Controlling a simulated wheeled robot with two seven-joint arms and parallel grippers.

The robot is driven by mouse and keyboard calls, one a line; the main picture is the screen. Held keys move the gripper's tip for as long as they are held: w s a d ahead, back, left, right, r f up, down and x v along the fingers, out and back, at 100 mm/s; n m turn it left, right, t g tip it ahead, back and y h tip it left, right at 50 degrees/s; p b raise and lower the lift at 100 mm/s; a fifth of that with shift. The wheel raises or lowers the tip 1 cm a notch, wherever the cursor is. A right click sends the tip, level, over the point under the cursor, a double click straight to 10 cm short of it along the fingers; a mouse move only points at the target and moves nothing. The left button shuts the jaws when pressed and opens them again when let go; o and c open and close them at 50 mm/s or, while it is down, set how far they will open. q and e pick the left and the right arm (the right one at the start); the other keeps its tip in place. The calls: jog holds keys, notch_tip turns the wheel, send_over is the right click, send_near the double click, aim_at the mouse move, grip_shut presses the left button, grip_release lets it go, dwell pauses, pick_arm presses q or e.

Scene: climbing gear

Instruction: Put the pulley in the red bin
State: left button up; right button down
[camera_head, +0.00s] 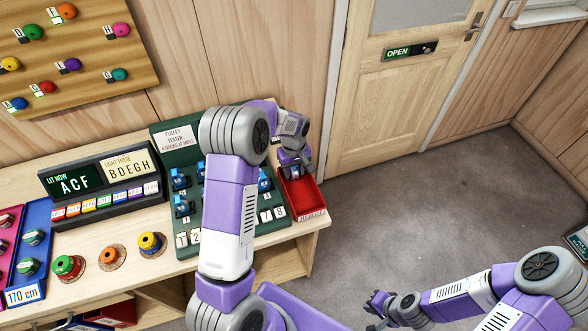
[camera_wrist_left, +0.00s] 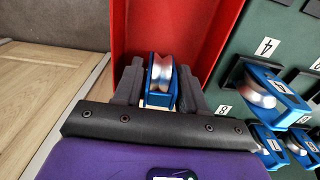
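The red bin (camera_head: 308,197) stands at the right end of the table, beside the green pulley tester board. My left gripper (camera_head: 294,170) is over the far part of the bin. In the left wrist view, a blue pulley (camera_wrist_left: 161,74) with a silver wheel sits between the fingers of the left gripper (camera_wrist_left: 158,88), which look closed on its sides. The red bin (camera_wrist_left: 205,20) lies behind it; I cannot tell whether the pulley touches the bin floor. My right gripper (camera_head: 377,303) is low at the bottom, away from the table, its fingers too small to judge.
The green tester board (camera_head: 160,142) holds several more blue pulleys (camera_head: 181,180) and number cards, close to the bin's left side. A dark sign box (camera_head: 100,180) and coloured reels (camera_head: 68,266) stand further left. Grey floor (camera_head: 410,215) lies open right of the table.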

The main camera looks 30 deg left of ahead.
pick_arm(q)
jog(key=o, duration=0.3)
jog(key=shift+o, duration=0.2)
jog(key=shift+r, duration=0.1)
jog(key=shift+r, duration=0.3)
notch_tip(320, 180, up, 12)
jog(key=p, duration=0.2)
jog(key=shift+f, duration=0.2)
